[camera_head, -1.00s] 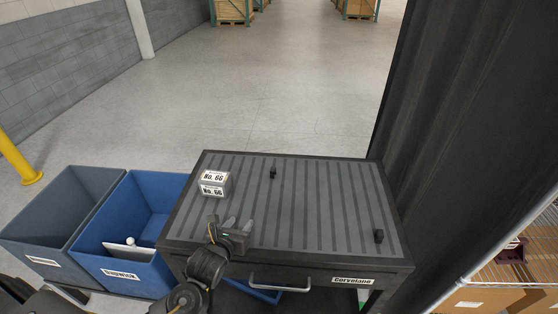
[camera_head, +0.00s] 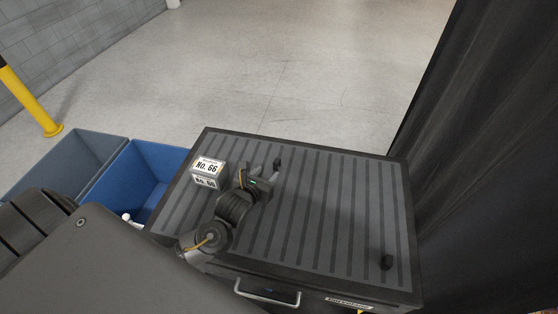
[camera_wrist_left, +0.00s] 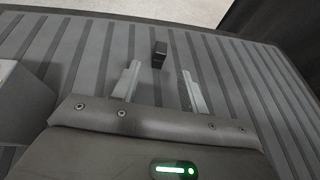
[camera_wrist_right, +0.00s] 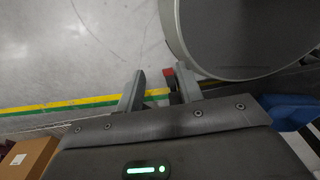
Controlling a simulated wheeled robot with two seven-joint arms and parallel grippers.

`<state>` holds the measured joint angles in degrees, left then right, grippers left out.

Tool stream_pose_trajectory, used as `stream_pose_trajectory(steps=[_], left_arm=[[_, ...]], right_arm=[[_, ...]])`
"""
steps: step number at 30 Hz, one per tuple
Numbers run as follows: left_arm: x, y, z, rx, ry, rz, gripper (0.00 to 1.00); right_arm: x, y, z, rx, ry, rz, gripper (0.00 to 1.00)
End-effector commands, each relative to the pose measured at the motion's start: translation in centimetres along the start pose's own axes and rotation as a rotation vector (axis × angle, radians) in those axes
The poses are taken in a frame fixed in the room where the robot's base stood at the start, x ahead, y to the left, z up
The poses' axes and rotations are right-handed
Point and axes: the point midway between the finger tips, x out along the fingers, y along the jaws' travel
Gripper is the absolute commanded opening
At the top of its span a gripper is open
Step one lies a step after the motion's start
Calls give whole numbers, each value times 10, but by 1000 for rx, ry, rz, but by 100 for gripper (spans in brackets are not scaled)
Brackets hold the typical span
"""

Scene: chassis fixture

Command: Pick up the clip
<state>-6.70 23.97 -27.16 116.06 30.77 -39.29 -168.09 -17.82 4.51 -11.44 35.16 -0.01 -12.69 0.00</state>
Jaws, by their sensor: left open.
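A small black clip (camera_head: 278,163) stands on the grey striped tabletop, near its far side. In the left wrist view the clip (camera_wrist_left: 159,55) shows just ahead of the gap between my left fingertips, apart from both. My left gripper (camera_head: 266,173) is open and empty, low over the table on the near side of the clip. A second small black piece of similar look (camera_head: 386,262) stands near the table's right front. My right gripper (camera_wrist_right: 158,75) is open, away from the table over the floor, and does not show in the head view.
A white-labelled "No. 66" box (camera_head: 207,172) stands left of my left gripper. The table (camera_head: 320,220) is otherwise clear. A blue bin (camera_head: 155,165) and a grey bin (camera_head: 70,165) stand at its left. A dark curtain (camera_head: 470,160) hangs at the right.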

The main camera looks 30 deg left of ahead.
Motion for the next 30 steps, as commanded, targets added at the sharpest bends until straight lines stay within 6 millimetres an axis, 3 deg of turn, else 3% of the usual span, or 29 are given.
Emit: stream_pose_trajectory(steps=[7, 17, 24, 30], left_arm=[[38, 1, 2, 0, -1, 3, 44], [52, 0, 4, -1, 0, 2, 44], [85, -2, 8, -2, 0, 2, 44], [98, -2, 6, 0, 1, 1, 44]], right_arm=[[-5, 2, -9, -1, 12, 2, 36], [-9, 4, -18, -1, 25, 5, 36], [-22, 4, -14, -1, 19, 4, 36], [-24, 4, -13, -1, 17, 4, 36]])
